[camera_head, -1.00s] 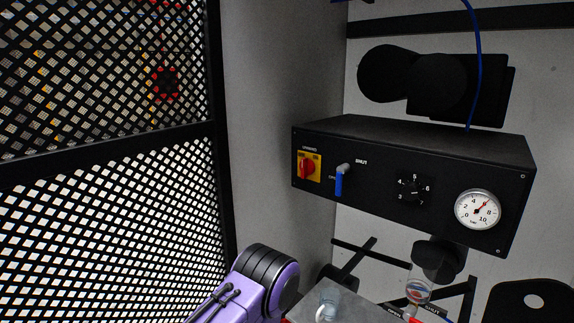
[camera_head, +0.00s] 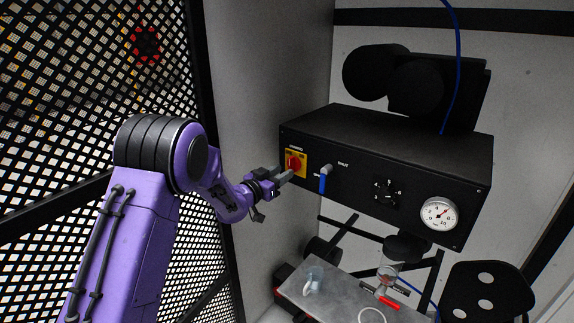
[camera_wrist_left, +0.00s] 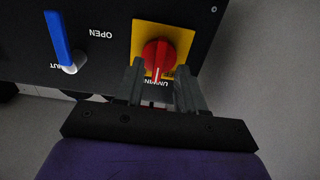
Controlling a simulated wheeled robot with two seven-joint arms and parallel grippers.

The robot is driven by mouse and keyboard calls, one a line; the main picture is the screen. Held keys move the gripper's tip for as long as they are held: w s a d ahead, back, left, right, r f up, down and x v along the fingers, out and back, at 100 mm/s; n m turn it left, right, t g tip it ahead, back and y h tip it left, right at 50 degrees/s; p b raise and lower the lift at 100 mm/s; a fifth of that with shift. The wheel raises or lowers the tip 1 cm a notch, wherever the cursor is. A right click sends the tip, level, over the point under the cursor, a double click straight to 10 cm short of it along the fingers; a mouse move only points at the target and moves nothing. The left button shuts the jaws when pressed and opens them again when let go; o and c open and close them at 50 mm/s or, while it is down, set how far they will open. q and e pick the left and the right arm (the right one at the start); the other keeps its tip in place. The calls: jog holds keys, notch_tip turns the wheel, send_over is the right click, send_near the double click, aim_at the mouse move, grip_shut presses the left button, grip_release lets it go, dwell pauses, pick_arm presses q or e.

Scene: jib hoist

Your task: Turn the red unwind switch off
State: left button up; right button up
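The red unwind switch (camera_head: 295,163) is a rotary knob on a yellow plate (camera_head: 304,171), at the left end of the black control box (camera_head: 385,163). In the left wrist view the red knob (camera_wrist_left: 158,57) shows a white mark along its grip. My left gripper (camera_head: 284,175) is in front of the switch. In the wrist view its two fingers (camera_wrist_left: 160,82) are spread, one on each side of the knob's near edge, with a gap between them. I cannot tell whether they touch the knob. My right gripper is in neither view.
A blue-handled valve (camera_head: 323,181) marked SHUT and OPEN is just right of the switch. A numbered dial (camera_head: 386,192) and a pressure gauge (camera_head: 439,214) are further right. A grey table (camera_head: 340,296) with a clear cup (camera_head: 313,280) stands below. A mesh panel (camera_head: 60,110) is at left.

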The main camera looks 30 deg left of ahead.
aim_at(292, 165)
pick_arm(q)
jog(key=shift+w+d, duration=0.15)
jog(key=shift+w, duration=1.3)
grip_shut()
